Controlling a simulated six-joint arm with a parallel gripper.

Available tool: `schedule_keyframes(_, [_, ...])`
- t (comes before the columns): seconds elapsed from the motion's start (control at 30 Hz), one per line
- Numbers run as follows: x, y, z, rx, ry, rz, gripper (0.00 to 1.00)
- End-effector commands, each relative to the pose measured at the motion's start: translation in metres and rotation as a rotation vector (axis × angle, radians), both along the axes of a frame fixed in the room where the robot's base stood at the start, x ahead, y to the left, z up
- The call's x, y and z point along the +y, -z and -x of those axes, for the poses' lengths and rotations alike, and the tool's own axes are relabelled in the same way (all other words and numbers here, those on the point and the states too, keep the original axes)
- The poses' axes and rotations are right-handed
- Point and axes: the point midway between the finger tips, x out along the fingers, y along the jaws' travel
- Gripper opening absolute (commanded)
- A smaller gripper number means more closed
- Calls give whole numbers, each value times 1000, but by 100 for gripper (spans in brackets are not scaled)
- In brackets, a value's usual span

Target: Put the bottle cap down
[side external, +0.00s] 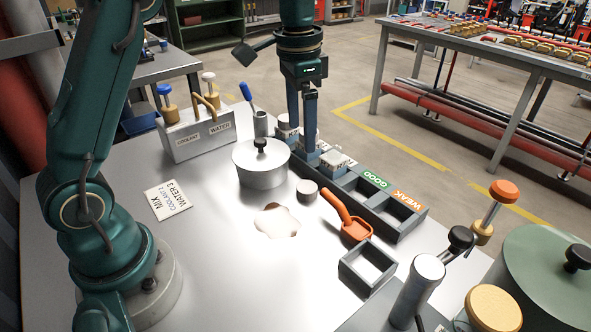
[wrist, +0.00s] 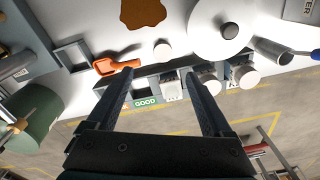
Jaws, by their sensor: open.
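My gripper (side external: 302,128) is open above the dark rack, its two fingers pointing down around the area of the bottles. In the wrist view, my gripper (wrist: 159,74) has its fingers apart, with nothing clasped between them. A small round light piece (side external: 307,191), possibly the bottle cap, sits on the table beside the rack; it also shows in the wrist view (wrist: 162,50). Several white-topped bottles (wrist: 208,84) stand in the rack (side external: 405,203). One bottle (side external: 337,160) stands close to the fingers. Whether the fingers touch a bottle I cannot tell.
A lidded pot (side external: 262,166) stands beside the rack. An orange scoop (side external: 347,216), an empty square tray (side external: 368,266) and a brown puddle (side external: 277,221) are nearby. GOOD and WEAK labels mark the rack. The table's front left is mostly clear around a card (side external: 168,201).

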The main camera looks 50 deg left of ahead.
Motion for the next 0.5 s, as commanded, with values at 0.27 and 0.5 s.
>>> schedule_keyframes(0.27, [-18,-39,64,-169,-125,9,85])
schedule_keyframes(0.5, [-29,-37,125,-310,-234,45,85])
